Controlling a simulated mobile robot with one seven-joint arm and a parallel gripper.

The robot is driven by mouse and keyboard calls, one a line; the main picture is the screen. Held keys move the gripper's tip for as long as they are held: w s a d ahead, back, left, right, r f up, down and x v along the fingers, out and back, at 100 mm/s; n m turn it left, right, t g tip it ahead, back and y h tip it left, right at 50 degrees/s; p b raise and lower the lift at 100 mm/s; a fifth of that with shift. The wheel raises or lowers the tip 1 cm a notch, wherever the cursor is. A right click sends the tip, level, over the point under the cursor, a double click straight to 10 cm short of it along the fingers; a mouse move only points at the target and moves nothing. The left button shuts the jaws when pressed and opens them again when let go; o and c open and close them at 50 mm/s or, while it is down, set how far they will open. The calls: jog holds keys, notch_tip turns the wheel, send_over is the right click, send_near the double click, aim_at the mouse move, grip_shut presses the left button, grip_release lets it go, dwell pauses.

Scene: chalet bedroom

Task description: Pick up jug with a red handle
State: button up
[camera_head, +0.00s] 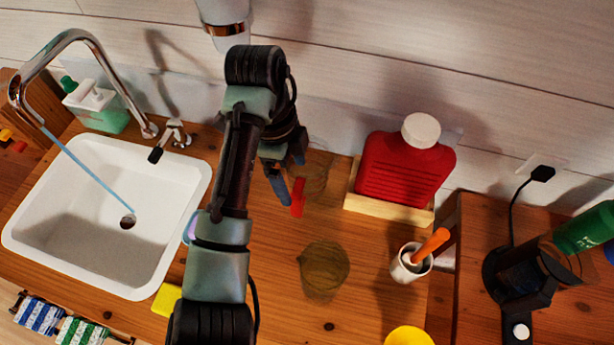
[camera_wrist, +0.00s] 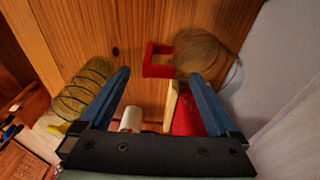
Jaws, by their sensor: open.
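The jug (camera_head: 319,172) has a clear, brownish see-through body and a red handle (camera_head: 297,197). It stands on the wooden counter near the back wall, partly hidden behind my gripper in the head view. My gripper (camera_head: 287,176) is open and empty, just left of the handle in that view. In the wrist view the jug body (camera_wrist: 208,52) is at upper right. Its square red handle (camera_wrist: 157,60) lies in line with the gap between the blue fingertips of my gripper (camera_wrist: 158,74). I cannot tell how far the fingers are from the handle; no grip shows.
A clear ribbed glass (camera_head: 323,268) stands in front of the jug. A red container (camera_head: 405,168) on a wooden stand (camera_head: 385,208) is to the right, with a white cup (camera_head: 410,264) holding an orange-handled tool. A white sink (camera_head: 90,235) is left.

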aim_at(296, 187)
jog(key=f, duration=0.1)
jog(key=f+b, duration=0.1)
jog(key=f, duration=0.2)
jog(key=shift+s+d+f+b, duration=0.15)
jog(key=shift+d+b, duration=0.2)
jog(key=shift+b, duration=0.05)
jog(key=f, duration=0.4)
jog(key=shift+s+d+f, duration=0.2)
jog(key=shift+d+f, duration=0.2)
grip_shut()
